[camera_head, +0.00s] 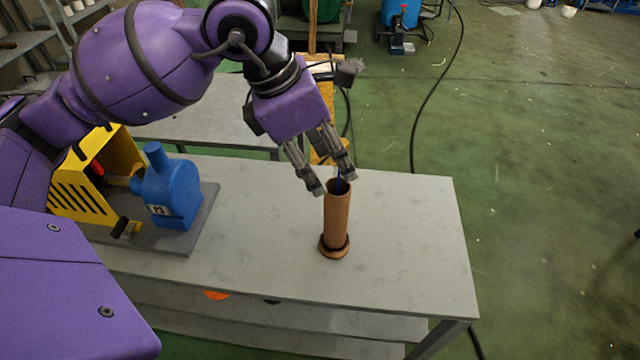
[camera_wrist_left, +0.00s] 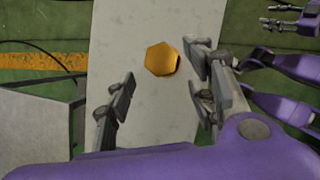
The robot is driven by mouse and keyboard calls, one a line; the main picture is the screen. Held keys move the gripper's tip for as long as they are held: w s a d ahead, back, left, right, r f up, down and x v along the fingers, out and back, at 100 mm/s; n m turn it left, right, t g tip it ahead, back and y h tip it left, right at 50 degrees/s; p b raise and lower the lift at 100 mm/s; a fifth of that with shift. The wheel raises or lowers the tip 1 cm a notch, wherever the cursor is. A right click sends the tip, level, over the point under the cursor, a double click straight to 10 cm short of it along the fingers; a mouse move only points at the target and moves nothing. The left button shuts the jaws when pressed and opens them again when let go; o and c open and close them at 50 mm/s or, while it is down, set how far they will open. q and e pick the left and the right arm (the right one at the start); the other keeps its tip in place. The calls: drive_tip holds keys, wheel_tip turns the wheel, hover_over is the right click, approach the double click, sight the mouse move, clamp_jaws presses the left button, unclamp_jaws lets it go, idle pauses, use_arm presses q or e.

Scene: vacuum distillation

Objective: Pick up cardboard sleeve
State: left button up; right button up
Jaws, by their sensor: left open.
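The cardboard sleeve (camera_head: 337,222) is a brown upright tube on the grey table in the head view, with a wider round foot. Something dark blue shows at its open top. My left gripper (camera_head: 333,184) is open and points down at the sleeve's upper end, its fingers spread around or just above the rim; contact cannot be told. In the left wrist view, an orange six-sided shape (camera_wrist_left: 161,59) lies between the open fingers; I cannot tell whether it is the sleeve's top. My right gripper (camera_wrist_left: 285,18) is small at the upper right there; its opening is unclear.
A blue pump (camera_head: 172,190) and a yellow slotted housing (camera_head: 88,185) stand on a grey base on the left of the table (camera_head: 410,225). The tabletop right of the sleeve is clear, up to its edge. Another table (camera_head: 205,115) stands behind.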

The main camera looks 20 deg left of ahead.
sight(333, 182)
use_arm(q)
drive_tip(key=x, duration=0.5)
drive_tip(key=shift+s+a+f+p, duration=0.1)
drive_tip(key=shift+s+f+p, duration=0.05)
drive_tip(key=shift+f+p, duration=0.25)
drive_tip(key=shift+s, duration=0.15)
clamp_jaws()
